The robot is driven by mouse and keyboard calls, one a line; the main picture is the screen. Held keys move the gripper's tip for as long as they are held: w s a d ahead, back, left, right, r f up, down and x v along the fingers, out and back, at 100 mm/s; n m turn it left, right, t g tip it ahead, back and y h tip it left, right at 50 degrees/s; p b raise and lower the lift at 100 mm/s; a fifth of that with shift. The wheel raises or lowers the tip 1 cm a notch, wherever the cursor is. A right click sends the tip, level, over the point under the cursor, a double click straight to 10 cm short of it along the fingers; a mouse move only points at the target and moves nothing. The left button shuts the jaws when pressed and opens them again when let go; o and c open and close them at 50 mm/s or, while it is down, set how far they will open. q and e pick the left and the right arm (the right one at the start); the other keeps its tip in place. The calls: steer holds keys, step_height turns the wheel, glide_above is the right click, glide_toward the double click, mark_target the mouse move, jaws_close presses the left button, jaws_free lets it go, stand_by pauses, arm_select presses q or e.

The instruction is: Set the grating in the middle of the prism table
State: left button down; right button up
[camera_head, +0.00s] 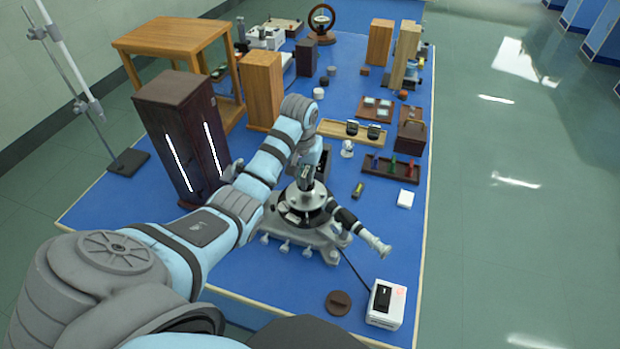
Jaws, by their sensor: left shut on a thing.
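The spectrometer (326,237) stands on the near part of the blue bench, with its telescope tube pointing to the lower right. Its round prism table (303,200) is at its centre, partly covered by my left gripper. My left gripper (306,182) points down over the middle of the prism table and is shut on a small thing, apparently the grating. The grating is mostly hidden by the fingers and too small to make out clearly. I cannot tell whether it touches the table. My right gripper is not in view.
A tall dark cabinet with lit slits (180,125) stands left of my arm. A white box (386,304) and a brown disc (338,302) lie in front.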

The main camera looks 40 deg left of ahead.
mark_target(306, 182)
arm_select(q)
steer(key=f, duration=0.3)
steer(key=shift+w, duration=0.35)
steer(key=shift+s, duration=0.15)
steer(key=shift+s+f, duration=0.1)
steer(key=c, duration=1.8)
jaws_free()
steer(key=shift+o, duration=0.7)
